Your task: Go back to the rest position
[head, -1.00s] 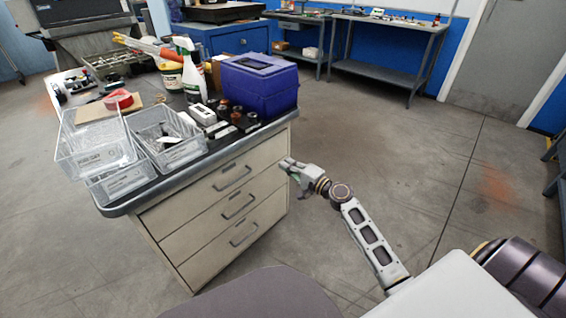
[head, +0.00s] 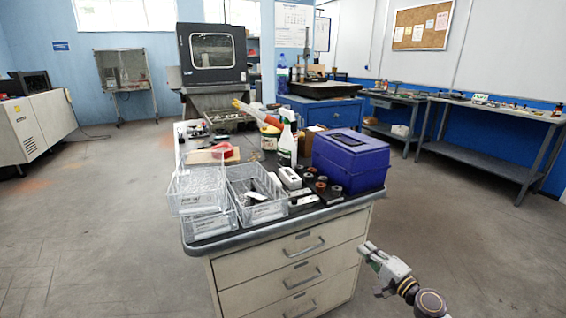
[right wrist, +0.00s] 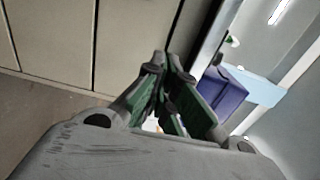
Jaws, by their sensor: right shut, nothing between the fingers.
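My right gripper (head: 370,252) is in the lower right of the head view, beside the right front corner of the drawer bench. It is shut and empty. In the right wrist view its green-padded fingers (right wrist: 165,72) are together with nothing between them. The cream drawer fronts show behind them at the left of that view. My left gripper is not in the head view.
The bench (head: 268,238) carries clear wire-like bins (head: 258,208), a blue-purple box (head: 350,160), a spray bottle (head: 287,145) and small parts. The box also shows in the right wrist view (right wrist: 222,92). Open floor (head: 455,235) lies to the right.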

